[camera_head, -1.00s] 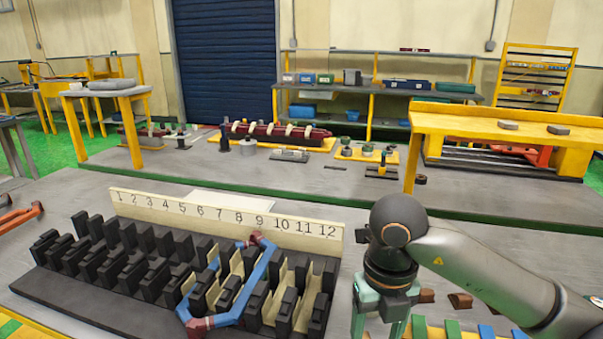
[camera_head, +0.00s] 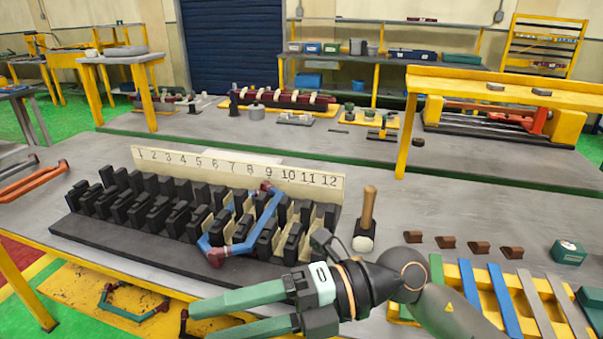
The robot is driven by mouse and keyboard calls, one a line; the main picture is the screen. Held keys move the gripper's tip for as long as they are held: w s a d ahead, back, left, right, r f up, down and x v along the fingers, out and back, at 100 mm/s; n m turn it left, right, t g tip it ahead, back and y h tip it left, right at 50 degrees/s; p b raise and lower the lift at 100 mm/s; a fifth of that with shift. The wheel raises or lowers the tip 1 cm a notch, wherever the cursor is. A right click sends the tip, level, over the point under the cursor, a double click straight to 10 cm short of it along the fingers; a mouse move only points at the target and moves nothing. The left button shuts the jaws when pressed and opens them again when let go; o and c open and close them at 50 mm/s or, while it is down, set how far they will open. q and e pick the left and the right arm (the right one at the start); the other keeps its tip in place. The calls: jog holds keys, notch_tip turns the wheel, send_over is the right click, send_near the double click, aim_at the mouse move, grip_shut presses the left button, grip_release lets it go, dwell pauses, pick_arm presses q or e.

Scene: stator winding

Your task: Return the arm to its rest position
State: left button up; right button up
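My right gripper (camera_head: 205,322) comes in from the lower right, in front of the stator block. Its two green fingers point left with a gap between them, and nothing is seen held. The black slotted stator block (camera_head: 75,225) stands on the grey table in front of a board (camera_head: 215,163) numbered 1 to 12. A blue coil with dark red ends (camera_head: 251,236) lies across the slots around 7 to 9. My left gripper is not in view.
A wooden-handled mallet (camera_head: 367,208) stands right of the block. Several brown wedges (camera_head: 445,242), a green box (camera_head: 568,252) and a yellow rack with coloured strips (camera_head: 470,275) are at the right. Orange coils (camera_head: 30,182) lie at the left.

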jog(key=w+d+r+m+t+y, duration=0.65)
jog(key=w+r+m+t, duration=0.25)
jog(key=m+t, duration=0.65)
jog(key=w+d+f+m+t+h, duration=0.35)
jog(key=d+f+m+h, duration=0.35)
jog(key=m+h, duration=0.25)
jog(key=w+d+f+m+t+h, duration=0.3)
jog(key=d+f+m+t+h, duration=0.25)
jog(key=d+m+h, duration=0.35)
jog(key=s+d+f+m+g+h, duration=0.2)
jog(key=s+d+f+g, duration=0.15)
jog(key=f, duration=0.45)
jog(key=s+d+f+m+g+h, duration=0.1)
jog(key=s+d+f+g+h, duration=0.2)
jog(key=f, duration=0.5)
jog(key=s+f+g, duration=1)
jog(key=s+f, duration=0.2)
jog(key=s, duration=0.5)
jog(key=w+a+f+t+y+p, duration=0.1)
jog(key=w+a+f+t+y, duration=0.1)
jog(key=f, duration=0.7)
jog(key=w+a+t, duration=0.1)
jog(key=w+t, duration=0.1)
jog(key=t, duration=0.1)
jog(key=shift+w+a+y+p, duration=0.3)
jog(key=shift+w+a, duration=0.05)
jog(key=shift+a, duration=0.05)
